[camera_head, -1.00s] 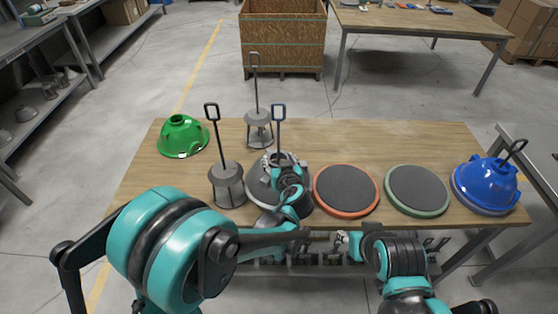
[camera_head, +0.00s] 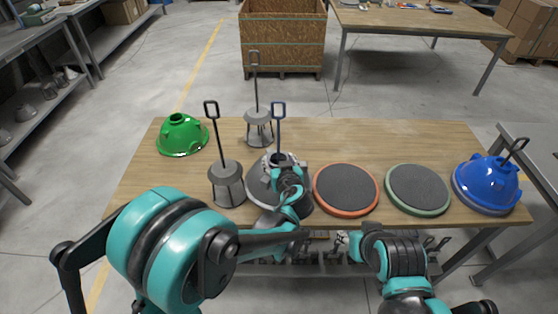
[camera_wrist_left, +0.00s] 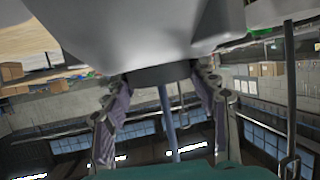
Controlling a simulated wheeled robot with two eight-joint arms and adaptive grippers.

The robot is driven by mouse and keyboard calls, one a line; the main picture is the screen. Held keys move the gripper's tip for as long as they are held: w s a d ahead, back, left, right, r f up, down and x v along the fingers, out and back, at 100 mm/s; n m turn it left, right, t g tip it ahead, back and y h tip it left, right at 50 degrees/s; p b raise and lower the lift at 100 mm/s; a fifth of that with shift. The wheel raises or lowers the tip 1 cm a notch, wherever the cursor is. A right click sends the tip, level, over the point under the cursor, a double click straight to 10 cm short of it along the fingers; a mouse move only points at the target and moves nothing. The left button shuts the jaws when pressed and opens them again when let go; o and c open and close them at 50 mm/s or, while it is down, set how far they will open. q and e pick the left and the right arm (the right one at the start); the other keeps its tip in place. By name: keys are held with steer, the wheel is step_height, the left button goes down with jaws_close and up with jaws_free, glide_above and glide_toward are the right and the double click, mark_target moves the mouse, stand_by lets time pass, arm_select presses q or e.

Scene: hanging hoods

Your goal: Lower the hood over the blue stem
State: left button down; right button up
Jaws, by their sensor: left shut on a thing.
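The blue stem (camera_head: 279,125), topped by a blue loop handle, stands upright at the middle of the table. A grey hood (camera_head: 257,190) is around it, low near the tabletop; my arm hides part of it. My left gripper (camera_head: 288,170) is shut on the hood's collar at the top. In the left wrist view the fingers (camera_wrist_left: 160,95) lie on either side of the dark collar, and the blue stem (camera_wrist_left: 168,125) comes out through it. Whether the hood's rim touches anything below is hidden. My right gripper (camera_head: 341,243) is near the table's front edge; its fingers are unclear.
Grey hoods with tall stems stand close left (camera_head: 227,185) and behind (camera_head: 258,130). A green hood (camera_head: 183,137) sits at the far left. An orange-rimmed pad (camera_head: 346,190) and a green-rimmed pad (camera_head: 417,190) lie to the right. A blue hood (camera_head: 486,183) is at the right end.

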arm_select(q)
steer(key=shift+c, duration=2.1)
jaws_free()
steer(key=shift+s, duration=0.1)
steer(key=v, duration=1.2)
steer(key=s+a+f+g, duration=0.1)
steer(key=s+a+g, duration=0.35)
steer(key=a, duration=0.95)
steer(key=s+a+f+m+g+h, duration=0.1)
steer(key=s+a, duration=0.4)
steer(key=s, duration=0.6)
steer(key=shift+s+m+g+h, duration=0.35)
steer(key=shift+m+h, duration=0.25)
steer(key=shift+h, duration=0.2)
